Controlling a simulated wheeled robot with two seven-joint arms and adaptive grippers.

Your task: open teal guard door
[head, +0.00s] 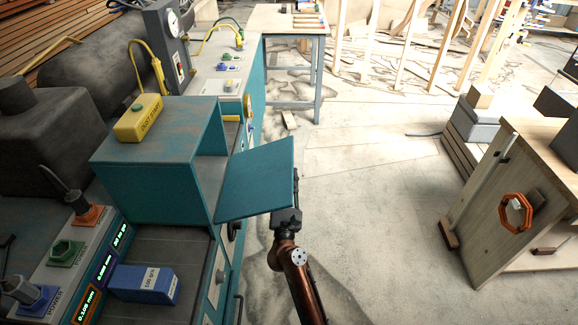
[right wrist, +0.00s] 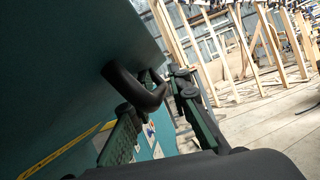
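The teal guard door (head: 256,179) is a flat panel standing swung outward from the front of the teal guard housing (head: 150,178). In the right wrist view the door's face (right wrist: 60,60) fills the upper left. A black curved handle (right wrist: 133,88) sticks out from that face. My right gripper (head: 295,185) is at the door's right edge in the head view, its fingertips partly hidden by the panel. In the right wrist view its two fingers (right wrist: 160,105) are apart, with the handle loop reaching between them. My left gripper is not in view.
A yellow box (head: 138,118) sits on the housing. A blue box (head: 144,284) lies on the machine bed below it. A wooden cabinet (head: 508,205) with an orange octagonal ring stands at the right. The floor (head: 370,190) between is mostly clear.

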